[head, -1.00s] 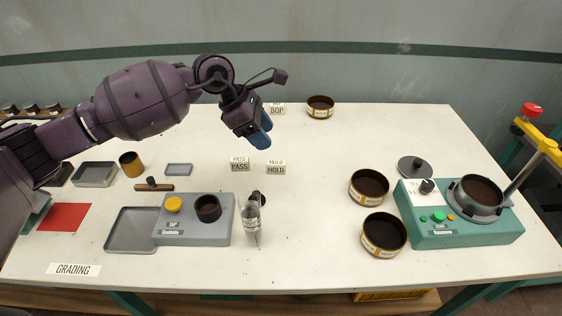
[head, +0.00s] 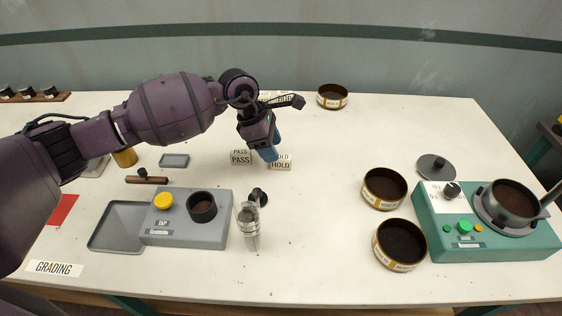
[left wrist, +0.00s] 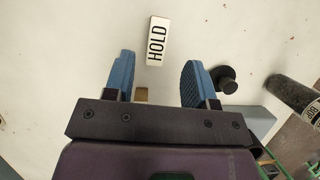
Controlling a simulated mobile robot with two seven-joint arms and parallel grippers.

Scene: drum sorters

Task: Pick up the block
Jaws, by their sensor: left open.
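The HOLD block (head: 281,163) is a small white block with black lettering on the table, right of the PASS block (head: 240,157). My left gripper (head: 270,152) has blue fingers pointing down and covers part of the HOLD block in the head view. In the left wrist view the left gripper (left wrist: 157,68) is open, and the HOLD block (left wrist: 157,41) lies beyond the fingertips, roughly in line with the gap. A small tan piece (left wrist: 141,95) shows between the fingers; I cannot tell what it is. Another labelled block behind my wrist is mostly hidden. My right gripper is not visible.
A grey device (head: 185,232) is at front left. Dark round pans (head: 384,188) and a green machine (head: 470,245) are at right.

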